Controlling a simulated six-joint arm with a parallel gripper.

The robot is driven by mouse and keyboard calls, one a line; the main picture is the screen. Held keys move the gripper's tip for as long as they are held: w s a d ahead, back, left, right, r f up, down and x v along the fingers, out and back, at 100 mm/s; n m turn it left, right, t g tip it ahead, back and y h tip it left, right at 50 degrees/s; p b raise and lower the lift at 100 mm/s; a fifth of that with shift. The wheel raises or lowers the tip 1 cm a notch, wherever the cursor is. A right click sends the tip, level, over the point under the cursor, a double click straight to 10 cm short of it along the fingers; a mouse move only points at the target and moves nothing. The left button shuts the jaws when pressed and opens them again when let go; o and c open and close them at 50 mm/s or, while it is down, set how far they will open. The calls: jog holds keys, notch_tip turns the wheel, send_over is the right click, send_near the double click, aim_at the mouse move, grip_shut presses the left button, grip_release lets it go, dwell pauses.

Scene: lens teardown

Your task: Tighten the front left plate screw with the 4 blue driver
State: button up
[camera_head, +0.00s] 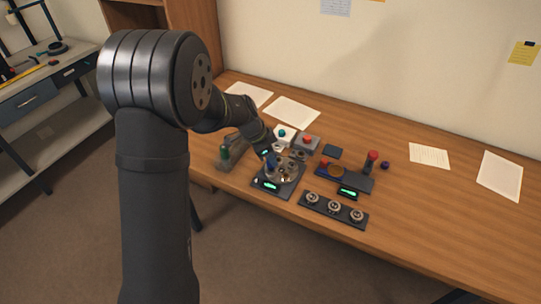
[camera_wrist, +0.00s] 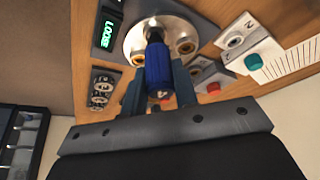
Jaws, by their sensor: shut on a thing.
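The blue driver (camera_wrist: 158,65) is gripped between the two fingers of my gripper (camera_wrist: 157,82), which is shut on its handle. The driver's shaft points away from the wrist camera, toward the round metal plate (camera_wrist: 133,42). I cannot tell whether its tip sits in a screw; the screw under it is hidden. Brass-coloured rings (camera_wrist: 185,47) show on the plate. A display (camera_wrist: 108,36) beside the plate reads "LOOSE" in green. In the head view the blue driver (camera_head: 271,158) stands over the plate's fixture (camera_head: 265,193), with my gripper (camera_head: 268,151) at it.
A dark tray (camera_head: 333,210) with three round parts lies in front right. A red-topped post (camera_head: 372,160) and boxes with a teal button (camera_head: 282,132) and red button (camera_head: 308,139) stand nearby. The table's right side is mostly clear.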

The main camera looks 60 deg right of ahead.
jog(key=shift+m+g+y, duration=0.3)
jog(key=shift+m+y, duration=0.3)
jog(key=shift+m, duration=1.1)
jog(key=shift+d+m, duration=0.1)
jog(key=shift+m, duration=0.5)
jog(key=shift+m+g+y, duration=0.3)
jog(key=shift+m+y, duration=0.3)
jog(key=shift+m, duration=0.6)
jog(key=shift+m+y, duration=0.3)
jog(key=shift+m, duration=0.5)
jog(key=shift+r, duration=0.8)
